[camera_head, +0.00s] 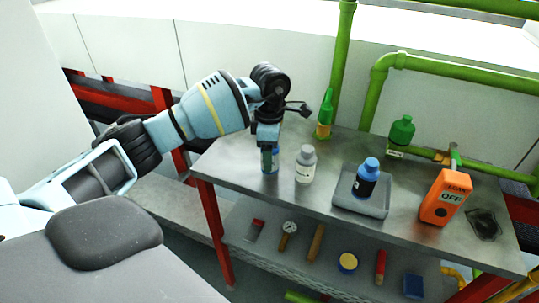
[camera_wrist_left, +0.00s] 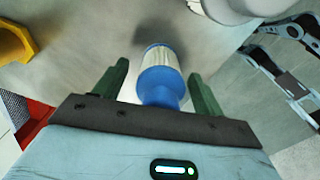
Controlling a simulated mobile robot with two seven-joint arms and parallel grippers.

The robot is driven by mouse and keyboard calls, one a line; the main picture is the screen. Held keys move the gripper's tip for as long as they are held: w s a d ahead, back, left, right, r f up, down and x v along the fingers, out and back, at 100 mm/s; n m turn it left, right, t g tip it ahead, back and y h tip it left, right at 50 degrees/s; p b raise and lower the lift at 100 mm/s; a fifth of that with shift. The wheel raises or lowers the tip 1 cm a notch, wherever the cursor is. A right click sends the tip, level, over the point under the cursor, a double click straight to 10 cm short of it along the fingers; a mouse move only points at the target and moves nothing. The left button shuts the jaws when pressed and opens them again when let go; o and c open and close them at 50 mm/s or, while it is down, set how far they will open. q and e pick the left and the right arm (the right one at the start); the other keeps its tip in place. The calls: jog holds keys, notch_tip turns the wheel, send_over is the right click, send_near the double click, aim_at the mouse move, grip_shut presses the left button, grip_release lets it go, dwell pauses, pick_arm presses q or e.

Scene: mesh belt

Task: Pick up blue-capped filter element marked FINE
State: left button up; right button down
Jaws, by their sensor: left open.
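The blue-capped filter element (camera_wrist_left: 160,80) has a white pleated body and blue ends in the left wrist view. In the head view it stands on the grey bench, mostly hidden behind my left gripper, with a bit of blue (camera_head: 276,160) showing. No FINE marking is readable. My left gripper (camera_wrist_left: 158,68) is open, with one green finger on each side of the element and a visible gap on both sides. In the head view the left gripper (camera_head: 268,158) points down at the bench's left end. My right gripper is not in view.
Close to the right stands a white bottle (camera_head: 305,165). A blue-capped dark bottle (camera_head: 366,178) stands on a grey tray (camera_head: 345,203). Several tools lie on the lower shelf (camera_head: 275,262).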

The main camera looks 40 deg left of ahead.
pick_arm(q)
jog(key=shift+f, duration=0.55)
jog(key=c, duration=1.1)
jog(key=shift+r, duration=0.2)
jog(key=shift+r, duration=0.2)
jog(key=r, duration=0.2)
jog(key=shift+s+r, duration=0.2)
jog(key=shift+r, duration=0.2)
jog(key=s+d, duration=0.1)
jog(key=s, duration=0.4)
jog(key=s+d+r, duration=0.1)
jog(key=s+d, duration=0.1)
jog(key=s, duration=0.3)
jog(key=s+d, duration=0.1)
jog(key=s, duration=0.4)
jog(key=shift+d+r+b, duration=0.2)
jog(key=shift+d+b, duration=0.15)
jog(key=shift+b, duration=0.05)
